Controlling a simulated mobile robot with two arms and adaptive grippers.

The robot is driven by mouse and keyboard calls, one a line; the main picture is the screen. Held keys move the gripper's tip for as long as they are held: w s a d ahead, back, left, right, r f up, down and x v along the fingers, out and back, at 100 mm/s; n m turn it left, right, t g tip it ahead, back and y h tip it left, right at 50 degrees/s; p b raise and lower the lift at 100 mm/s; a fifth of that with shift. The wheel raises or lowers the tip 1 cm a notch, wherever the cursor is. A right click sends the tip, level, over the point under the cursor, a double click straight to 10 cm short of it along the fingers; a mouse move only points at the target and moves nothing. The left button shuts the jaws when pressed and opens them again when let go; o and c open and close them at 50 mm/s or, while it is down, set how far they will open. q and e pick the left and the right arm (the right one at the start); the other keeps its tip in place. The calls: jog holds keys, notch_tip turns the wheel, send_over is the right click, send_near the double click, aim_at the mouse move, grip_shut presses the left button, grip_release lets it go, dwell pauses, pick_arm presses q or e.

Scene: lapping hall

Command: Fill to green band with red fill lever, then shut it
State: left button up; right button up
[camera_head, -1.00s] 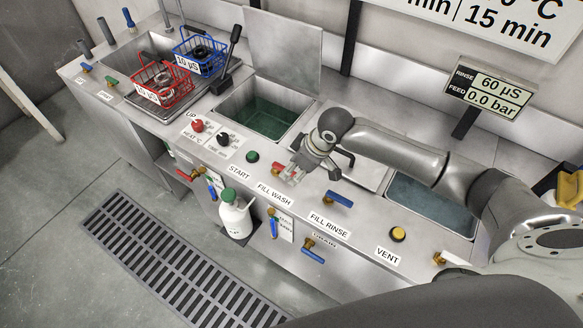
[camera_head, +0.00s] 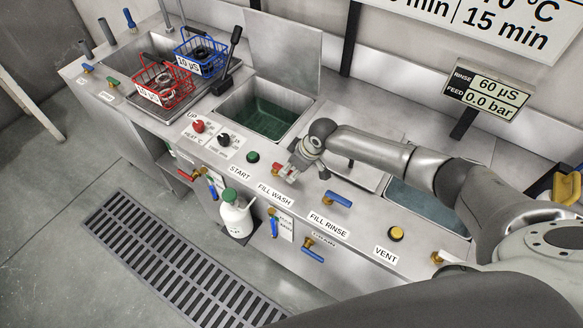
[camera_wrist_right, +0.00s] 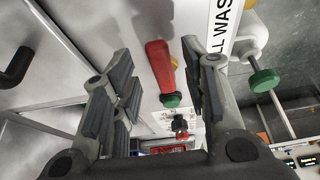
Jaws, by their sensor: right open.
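The red fill lever (camera_wrist_right: 160,66) lies between the spread fingers of my right gripper (camera_wrist_right: 157,58) in the right wrist view, apart from both pads. In the head view my right gripper (camera_head: 288,171) is over the panel by the FILL WASH label (camera_head: 275,195) and hides most of the lever. The wash tank (camera_head: 226,112) holds dark green liquid behind the panel. I cannot make out a green band on its wall. My left gripper is not in view.
The blue FILL RINSE lever (camera_head: 338,199) stands to the right, with the yellow VENT knob (camera_head: 396,234) beyond. The green START button (camera_head: 252,157) is to the left. Red (camera_head: 147,90) and blue (camera_head: 186,65) baskets stand at the far left. A white jug (camera_head: 235,219) stands below the panel.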

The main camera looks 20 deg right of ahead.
jog(key=shift+w+a+f, duration=0.15)
jog(key=shift+w+f, duration=0.05)
jog(key=shift+f, duration=0.35)
grip_shut()
